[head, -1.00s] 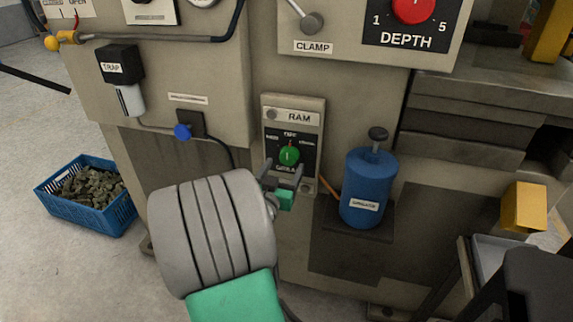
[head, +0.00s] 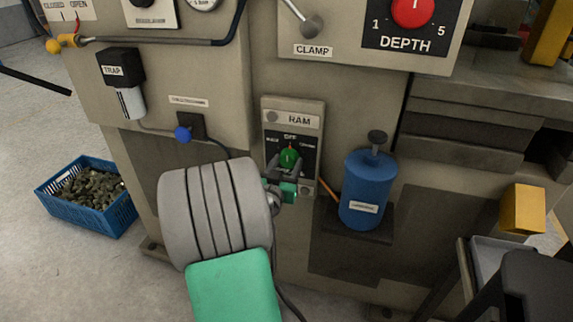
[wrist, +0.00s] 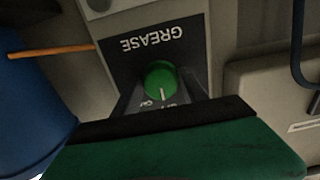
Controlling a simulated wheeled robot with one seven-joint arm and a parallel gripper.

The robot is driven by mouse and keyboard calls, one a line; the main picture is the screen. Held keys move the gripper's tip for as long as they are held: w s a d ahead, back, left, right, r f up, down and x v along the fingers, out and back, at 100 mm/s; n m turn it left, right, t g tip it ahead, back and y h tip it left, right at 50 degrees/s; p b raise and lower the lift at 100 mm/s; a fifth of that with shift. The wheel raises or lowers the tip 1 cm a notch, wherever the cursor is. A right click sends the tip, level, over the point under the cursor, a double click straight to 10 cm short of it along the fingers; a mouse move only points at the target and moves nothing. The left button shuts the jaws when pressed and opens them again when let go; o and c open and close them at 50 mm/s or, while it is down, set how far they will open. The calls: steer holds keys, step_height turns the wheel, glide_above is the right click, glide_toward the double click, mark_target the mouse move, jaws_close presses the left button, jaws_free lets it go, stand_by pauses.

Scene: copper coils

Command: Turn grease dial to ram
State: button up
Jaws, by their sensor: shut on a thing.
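The grease dial is a round green knob (head: 290,159) with a pale pointer line. It sits on a black plate on a narrow grey panel (head: 307,107) labelled RAM at the top. The dial also shows in the wrist view (wrist: 160,80), below upside-down GREASE lettering. Its pointer line faces the OFF mark at the plate's top. My gripper (head: 287,172) is in front of the panel with its fingers shut on the dial, one on each side. In the wrist view, my gripper (wrist: 162,96) hides part of the plate's markings.
A blue canister (head: 367,190) stands on a ledge right of the panel, with an orange tube between them. A blue knob (head: 183,134) and a dark cable are to the left. The CLAMP lever (head: 312,27) is above. A blue crate (head: 75,212) is on the floor.

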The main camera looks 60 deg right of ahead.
steer(key=c, duration=0.4)
steer(key=shift+n, duration=0.3)
steer(key=n, duration=0.5)
steer(key=shift+s+r+p, duration=0.1)
steer(key=shift+p, duration=0.25)
steer(key=n+p, duration=0.1)
steer(key=n, duration=0.5)
steer(key=shift+p, duration=0.3)
steer(key=shift+n, duration=0.3)
steer(key=o, duration=1.3)
steer(key=shift+o, duration=0.2)
